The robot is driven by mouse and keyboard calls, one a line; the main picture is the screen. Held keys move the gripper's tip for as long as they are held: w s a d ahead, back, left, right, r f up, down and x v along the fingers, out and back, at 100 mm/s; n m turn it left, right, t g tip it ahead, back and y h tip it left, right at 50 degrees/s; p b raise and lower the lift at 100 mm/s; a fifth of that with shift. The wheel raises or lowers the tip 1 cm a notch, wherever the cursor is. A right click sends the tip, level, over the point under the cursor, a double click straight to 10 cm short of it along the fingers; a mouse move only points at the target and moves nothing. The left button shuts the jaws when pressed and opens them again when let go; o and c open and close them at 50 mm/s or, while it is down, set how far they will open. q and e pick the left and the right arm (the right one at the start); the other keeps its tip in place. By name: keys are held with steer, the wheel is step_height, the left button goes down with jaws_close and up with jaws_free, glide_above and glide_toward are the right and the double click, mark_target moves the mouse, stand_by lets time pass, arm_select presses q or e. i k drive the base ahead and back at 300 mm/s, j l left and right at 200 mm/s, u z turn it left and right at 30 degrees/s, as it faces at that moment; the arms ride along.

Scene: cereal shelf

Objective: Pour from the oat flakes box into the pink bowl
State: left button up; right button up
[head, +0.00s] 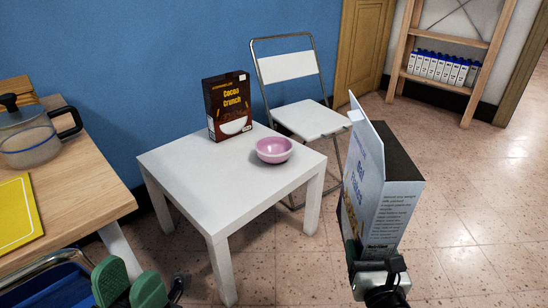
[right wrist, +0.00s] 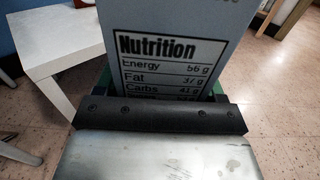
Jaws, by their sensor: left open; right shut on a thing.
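The pink bowl (head: 274,150) sits upright on the small white table (head: 205,195), near its right side. The oat flakes box (head: 380,190) is white and blue with its top flap raised. My right gripper (head: 378,270) is shut on its lower part and holds it in the air to the right of the table. In the right wrist view the box's nutrition panel (right wrist: 172,60) fills the middle, and the fingertips are mostly hidden. My left gripper (head: 130,288) has green fingers, is open and empty, and is low at the left, in front of the table.
A Cocoa Crunch box (head: 228,106) stands on the white table behind and left of the bowl. A folding chair (head: 300,95) is behind the table. A wooden table (head: 85,165) with a clear pot (head: 30,135) and a yellow item (head: 18,215) is at left.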

mark_target(272, 150)
steer(key=u, duration=0.5)
steer(key=i+l+u, duration=0.3)
steer(key=l, duration=0.25)
steer(key=l+u, duration=0.3)
steer(key=l, duration=0.25)
steer(key=l+u, duration=0.3)
steer(key=l, duration=0.35)
